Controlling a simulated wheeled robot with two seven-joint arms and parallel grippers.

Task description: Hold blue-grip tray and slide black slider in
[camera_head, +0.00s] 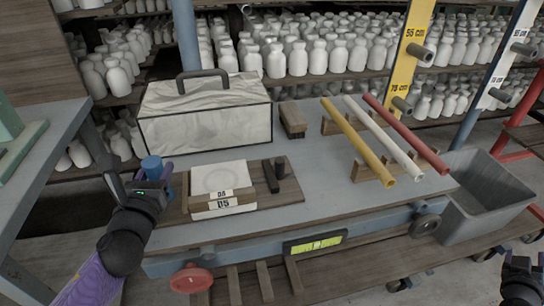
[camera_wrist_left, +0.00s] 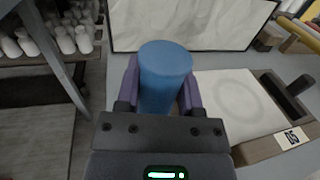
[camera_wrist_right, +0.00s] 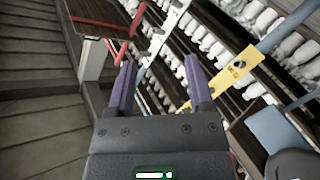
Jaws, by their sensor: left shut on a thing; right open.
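My left gripper (camera_head: 150,178) is shut on the upright blue grip (camera_wrist_left: 165,75) at the left end of the wooden tray (camera_head: 292,187); the grip's top also shows in the head view (camera_head: 152,164). A pale slab (camera_head: 218,178) with a faint ring mark and a wooden front strip labelled D5 lies on the tray. The black slider (camera_head: 270,178), with a dark upright knob, stands on the tray right of the slab, with a small gap between them. It also shows in the left wrist view (camera_wrist_left: 290,92). My right gripper (camera_wrist_right: 162,90) is open and empty, away from the table at far right.
A wrapped block with a dark handle (camera_head: 205,112) stands behind the tray. Yellow (camera_head: 355,142), white and red tubes rest on wooden supports at right. A grey bin (camera_head: 485,195) stands beyond the table's right end. The tabletop right of the tray is clear.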

